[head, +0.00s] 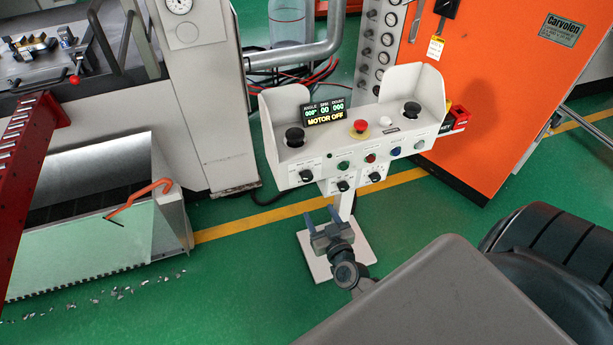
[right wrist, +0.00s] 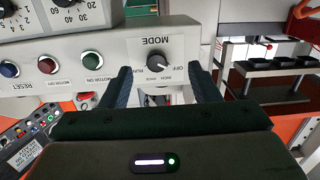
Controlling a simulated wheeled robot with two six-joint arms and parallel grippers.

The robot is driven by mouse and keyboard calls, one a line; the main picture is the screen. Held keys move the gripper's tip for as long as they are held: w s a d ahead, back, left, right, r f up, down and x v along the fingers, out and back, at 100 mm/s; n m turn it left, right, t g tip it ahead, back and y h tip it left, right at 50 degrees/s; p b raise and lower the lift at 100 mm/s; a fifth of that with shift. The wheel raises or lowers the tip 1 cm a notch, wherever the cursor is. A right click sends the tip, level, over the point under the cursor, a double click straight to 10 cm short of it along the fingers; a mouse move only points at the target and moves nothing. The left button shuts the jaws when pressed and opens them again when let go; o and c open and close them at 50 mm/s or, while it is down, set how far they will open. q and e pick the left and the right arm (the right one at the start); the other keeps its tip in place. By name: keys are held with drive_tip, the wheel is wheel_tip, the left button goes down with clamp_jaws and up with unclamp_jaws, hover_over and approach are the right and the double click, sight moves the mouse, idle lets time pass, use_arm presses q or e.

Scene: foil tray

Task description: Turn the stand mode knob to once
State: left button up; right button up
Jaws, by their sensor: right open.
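The stand (head: 318,168) is a white control panel on a post. Its mode knob (head: 306,176) is the black knob at the left end of the front face. In the right wrist view, the mode knob (right wrist: 157,65) appears upside down, with OFF, INCH, ONCE and RUN around it. Its white pointer seems to lie towards OFF. My right gripper (head: 321,215) is open and empty, in front of and below the panel in the head view. In the right wrist view its fingers (right wrist: 164,88) stand either side of the knob, apart from it. My left gripper is not in view.
Green (head: 343,166), red (head: 370,158) and blue (head: 392,151) buttons sit right of the knob. Two more knobs (head: 343,186) (head: 375,177) are below. A display (head: 325,113) reads MOTOR OFF. An orange cabinet (head: 510,90) stands behind.

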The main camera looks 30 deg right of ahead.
sight(308, 179)
drive_tip(key=shift+m+h, duration=0.3)
drive_tip(key=shift+h, duration=0.1)
drive_tip(key=w+d+r, duration=0.1)
drive_tip(key=w, duration=0.2)
drive_tip(key=w+d+r, duration=0.1)
drive_tip(key=w, duration=0.3)
drive_tip(key=w+d+r, duration=0.1)
drive_tip(key=w, duration=0.2)
drive_tip(key=shift+w, duration=0.35)
drive_tip(key=c, duration=1)
